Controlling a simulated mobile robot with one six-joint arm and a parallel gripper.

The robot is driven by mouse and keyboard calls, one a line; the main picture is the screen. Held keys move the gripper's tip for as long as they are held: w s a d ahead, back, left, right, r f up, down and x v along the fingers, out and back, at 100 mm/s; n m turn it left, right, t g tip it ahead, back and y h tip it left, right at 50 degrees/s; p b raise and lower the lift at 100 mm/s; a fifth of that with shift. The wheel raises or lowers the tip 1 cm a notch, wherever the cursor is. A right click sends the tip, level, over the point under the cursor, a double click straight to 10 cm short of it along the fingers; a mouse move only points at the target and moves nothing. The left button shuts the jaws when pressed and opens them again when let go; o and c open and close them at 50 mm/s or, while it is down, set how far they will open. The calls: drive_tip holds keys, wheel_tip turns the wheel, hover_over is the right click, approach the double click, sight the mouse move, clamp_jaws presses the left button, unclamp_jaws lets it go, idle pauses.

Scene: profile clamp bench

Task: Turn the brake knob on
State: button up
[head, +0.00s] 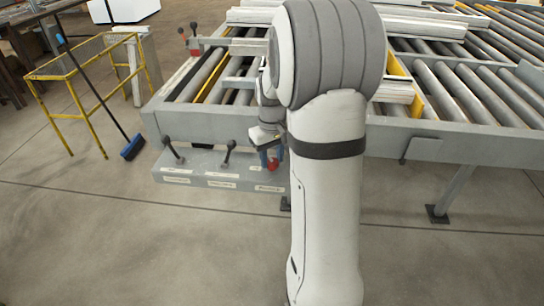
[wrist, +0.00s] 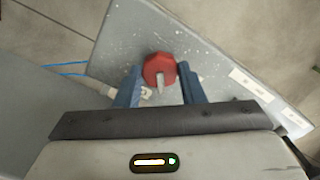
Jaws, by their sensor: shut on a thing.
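The brake knob (wrist: 159,68) is red and roughly round, with a pale pointer bar on its top; it sits on the grey control panel (wrist: 118,40). In the wrist view, my gripper (wrist: 160,80) has its two blue fingers on either side of the knob, shut on it. In the head view, my gripper (head: 269,158) is at the right end of the panel box (head: 205,165), with a bit of the red knob (head: 273,165) showing by the fingers. The knob's label cannot be read.
Two black-handled levers (head: 227,150) (head: 171,148) stand on the panel left of my gripper. The roller bench (head: 220,122) rises behind it. A blue broom (head: 132,147) and yellow rail frame (head: 90,75) stand at left. The floor in front is clear.

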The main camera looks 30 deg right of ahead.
sight(272, 159)
drive_tip(key=m, duration=0.3)
drive_tip(key=shift+m, duration=0.4)
drive_tip(key=shift+r+m, duration=0.1)
drive_tip(key=shift+m, duration=1.7)
drive_tip(key=o, duration=1)
wheel_tip(272, 159, up, 8)
drive_tip(key=shift+d+f, duration=0.1)
drive_tip(key=shift+f, duration=0.05)
drive_tip(key=s+a+n+t, duration=0.1)
drive_tip(key=s+a+n, duration=0.1)
drive_tip(key=s+a, duration=0.2)
drive_tip(key=s+a+n, duration=0.2)
drive_tip(key=s+a, duration=0.3)
drive_tip(key=s, duration=0.3)
drive_tip(key=s+a+n+t, duration=0.1)
drive_tip(key=s+a+n, duration=0.1)
drive_tip(key=s+a, duration=0.3)
drive_tip(key=shift+s+a+n+t, duration=0.2)
drive_tip(key=shift+s+n+t, duration=0.15)
drive_tip(key=shift+s, duration=0.75)
